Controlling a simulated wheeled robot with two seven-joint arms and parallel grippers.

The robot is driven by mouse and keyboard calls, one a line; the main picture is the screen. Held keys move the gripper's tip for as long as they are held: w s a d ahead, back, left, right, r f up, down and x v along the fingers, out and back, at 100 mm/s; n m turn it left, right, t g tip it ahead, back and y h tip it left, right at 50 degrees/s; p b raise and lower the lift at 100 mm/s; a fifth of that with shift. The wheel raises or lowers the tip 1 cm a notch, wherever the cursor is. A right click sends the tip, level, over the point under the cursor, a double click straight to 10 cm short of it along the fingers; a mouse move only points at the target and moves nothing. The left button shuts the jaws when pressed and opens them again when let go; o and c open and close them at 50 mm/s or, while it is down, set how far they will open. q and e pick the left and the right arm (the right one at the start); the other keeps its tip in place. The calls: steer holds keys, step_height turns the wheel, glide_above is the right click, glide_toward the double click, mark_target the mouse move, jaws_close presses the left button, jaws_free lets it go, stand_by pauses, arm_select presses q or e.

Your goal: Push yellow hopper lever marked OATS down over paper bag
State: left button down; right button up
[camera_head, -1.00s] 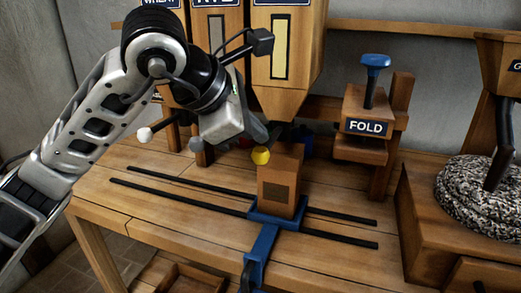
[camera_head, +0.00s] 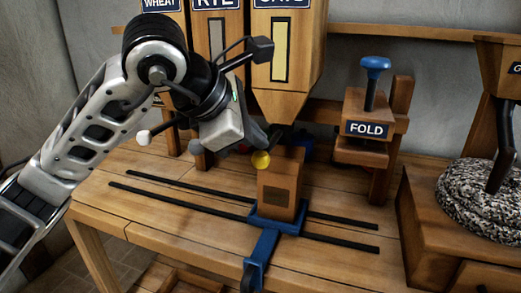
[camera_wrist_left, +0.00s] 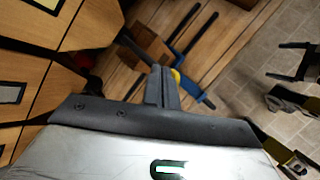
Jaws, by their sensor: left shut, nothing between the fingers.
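The yellow lever knob (camera_head: 261,159) is at the front under the right hopper (camera_head: 296,60), whose label is cut off at the top. The brown paper bag (camera_head: 281,192) stands upright on a blue carriage (camera_head: 265,243) below the hopper spout. My left gripper (camera_head: 272,137) is shut and empty, with its fingertips just above and behind the knob; I cannot tell whether they touch. In the left wrist view the shut fingers (camera_wrist_left: 162,90) partly cover the yellow knob (camera_wrist_left: 176,77), and the bag (camera_wrist_left: 146,42) is beyond them. The right gripper is out of view.
The WHEAT hopper (camera_head: 163,32) and RYE hopper (camera_head: 217,40) stand to the left. A FOLD block (camera_head: 367,128) with a blue knob (camera_head: 375,63) is right of the bag. Two dark rails (camera_head: 180,216) cross the table.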

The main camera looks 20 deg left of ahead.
mark_target(254, 160)
arm_select(q)
steer(key=shift+f+b, duration=0.4)
steer(key=shift+f, duration=0.1)
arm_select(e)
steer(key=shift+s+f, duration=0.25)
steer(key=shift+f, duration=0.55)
arm_select(q)
steer(key=shift+f+b, duration=1.75)
steer(key=shift+f, duration=0.05)
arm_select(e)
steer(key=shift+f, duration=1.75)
arm_select(q)
steer(key=shift+r, duration=0.1)
steer(key=shift+r+p, duration=2.1)
steer(key=shift+r, duration=0.85)
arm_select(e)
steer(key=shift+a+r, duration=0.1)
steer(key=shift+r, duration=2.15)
arm_select(q)
steer(key=shift+r+p, duration=0.5)
steer(key=shift+r, duration=0.15)
step_height(254, 160, up, 3)
steer(key=shift+r+p, duration=0.2)
steer(key=shift+p, duration=0.95)
steer(key=shift+r, duration=0.15)
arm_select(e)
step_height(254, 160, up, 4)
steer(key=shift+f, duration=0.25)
